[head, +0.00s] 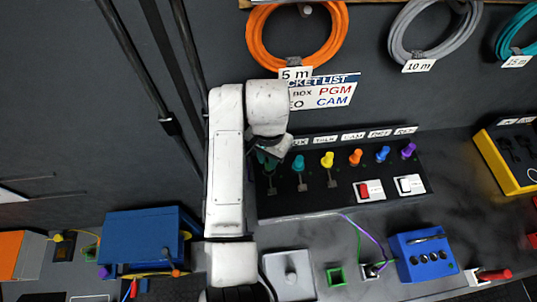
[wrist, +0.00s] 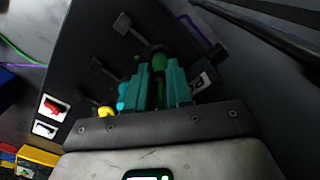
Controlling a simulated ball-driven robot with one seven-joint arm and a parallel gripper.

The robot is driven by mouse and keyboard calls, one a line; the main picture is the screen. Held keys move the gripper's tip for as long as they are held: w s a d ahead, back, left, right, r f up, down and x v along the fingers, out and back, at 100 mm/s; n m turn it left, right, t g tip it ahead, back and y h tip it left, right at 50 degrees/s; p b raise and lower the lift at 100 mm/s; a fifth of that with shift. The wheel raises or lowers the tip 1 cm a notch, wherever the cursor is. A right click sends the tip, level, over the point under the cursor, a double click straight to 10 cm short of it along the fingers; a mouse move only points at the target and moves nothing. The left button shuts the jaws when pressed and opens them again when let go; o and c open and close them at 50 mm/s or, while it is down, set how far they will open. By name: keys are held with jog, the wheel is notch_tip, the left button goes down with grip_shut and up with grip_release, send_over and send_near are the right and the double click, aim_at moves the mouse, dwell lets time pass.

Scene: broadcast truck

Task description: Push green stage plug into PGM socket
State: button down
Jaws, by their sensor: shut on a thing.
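My gripper (head: 267,160) is over the left end of the black sloped panel (head: 300,203), partly hidden by my own arm in the head view. In the wrist view its two teal fingers (wrist: 161,84) are shut on the green plug (wrist: 159,62), one on each side. The plug's far end is near a dark round part on the panel face; I cannot tell whether it is seated. The socket label behind my gripper is hidden in the head view. A wall sign (head: 335,91) shows the word PGM in red.
To the right on the panel stand teal (head: 298,163), yellow (head: 327,159), orange (head: 355,157), blue (head: 382,154) and purple (head: 408,150) plugs. Red (head: 370,190) and white (head: 410,185) switches sit below them. A blue box (head: 422,255) stands on the desk. Coiled cables hang above.

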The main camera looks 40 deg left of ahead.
jog(key=shift+f+b, duration=0.3)
jog(key=shift+f, duration=0.4)
jog(key=c, duration=0.9)
grip_release()
jog(key=shift+c, duration=0.2)
jog(key=shift+r, duration=0.1)
notch_tip(320, 180, up, 11)
jog(key=shift+f+p, duration=0.2)
jog(key=shift+p, duration=0.35)
